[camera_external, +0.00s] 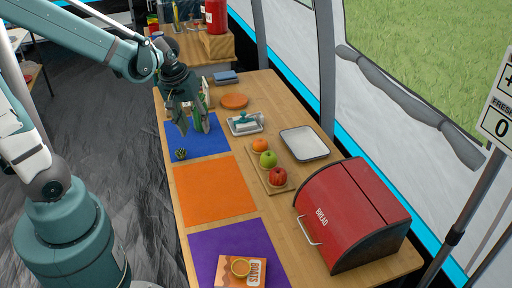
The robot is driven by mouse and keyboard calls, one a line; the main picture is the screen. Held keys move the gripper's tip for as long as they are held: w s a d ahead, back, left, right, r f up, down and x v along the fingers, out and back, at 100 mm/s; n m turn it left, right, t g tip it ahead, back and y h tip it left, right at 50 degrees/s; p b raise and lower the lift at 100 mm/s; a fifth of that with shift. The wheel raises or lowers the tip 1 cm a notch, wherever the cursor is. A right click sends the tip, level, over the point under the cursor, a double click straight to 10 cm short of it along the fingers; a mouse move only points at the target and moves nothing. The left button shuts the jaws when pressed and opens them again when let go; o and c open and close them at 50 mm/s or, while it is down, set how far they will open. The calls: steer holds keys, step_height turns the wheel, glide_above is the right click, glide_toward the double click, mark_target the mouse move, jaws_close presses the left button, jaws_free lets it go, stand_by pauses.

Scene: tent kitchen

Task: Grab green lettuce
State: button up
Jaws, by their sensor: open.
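A small dark green leafy thing (181,154), which looks like the green lettuce, sits at the near left corner of the blue mat (208,143). It is too small to make out in detail. My gripper (194,124) is open and points down above the far part of the blue mat. It is beyond the green thing in the picture and apart from it. I see nothing between its fingers, though the view of them is partly blocked by the gripper itself. The gripper hides part of the mat and of the things behind it.
The wooden table (275,225) also bears an orange mat (213,190), a purple mat (208,248) with a box (260,272), a fruit board (256,180), a white tray (304,144), a butter dish (246,124), an orange disc (234,101) and a red bread bin (335,205).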

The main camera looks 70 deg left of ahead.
mark_target(181, 152)
steer(key=s+a+f+n, duration=0.1)
steer(key=a+f+n, duration=0.1)
steer(key=a+f, duration=0.1)
steer(key=s+a+f+n+g, duration=0.1)
steer(key=s+a+f+n, duration=0.1)
steer(key=a+f, duration=0.2)
steer(key=s+a+f+n+g, duration=0.1)
steer(key=a+f+n, duration=0.1)
steer(key=a+f, duration=0.2)
steer(key=shift+s+a+f+n+h+b, duration=0.2)
steer(key=shift+s+a+n+h+b, duration=0.1)
steer(key=shift+s+a+h+b, duration=0.1)
steer(key=shift+s+a+f+n, duration=0.3)
steer(key=shift+s+f, duration=0.05)
steer(key=shift+f, duration=0.1)
steer(key=shift+f+b, duration=0.4)
steer(key=shift+f, duration=0.9)
steer(key=shift+d+f+b, duration=0.15)
steer(key=shift+f+b, duration=0.9)
steer(key=shift+f, duration=1.55)
steer(key=shift+c, duration=0.4)
steer(key=c, duration=0.8)
